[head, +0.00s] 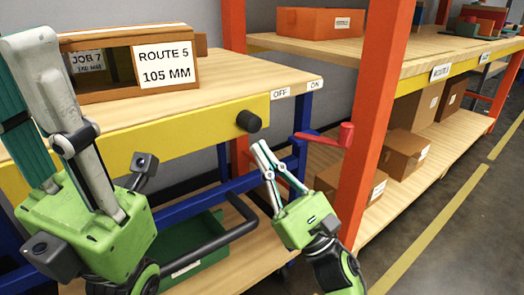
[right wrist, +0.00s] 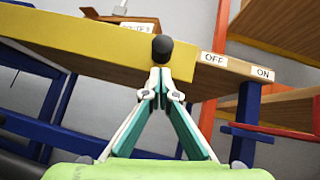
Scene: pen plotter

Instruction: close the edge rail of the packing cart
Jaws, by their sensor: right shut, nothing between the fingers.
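The packing cart has a wooden top (head: 228,72) with a yellow rail (head: 185,132) along its front edge. A black knob (head: 248,121) sits at the rail's right end; it also shows in the right wrist view (right wrist: 162,48). The OFF and ON labels are right of the knob on the wooden edge. My right gripper (head: 258,146) is shut and empty, its tips just below the knob; I cannot tell whether they touch it. My left gripper (head: 30,48) is raised at the left, in front of the cart; its jaw opening is unclear.
A wooden box with route labels (head: 120,85) stands on the cart top. A green crate (head: 195,262) and a dark bar handle (head: 225,238) are below. An orange post (head: 372,120) and a red lever (head: 330,138) are close to the right gripper. Open floor lies farther right.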

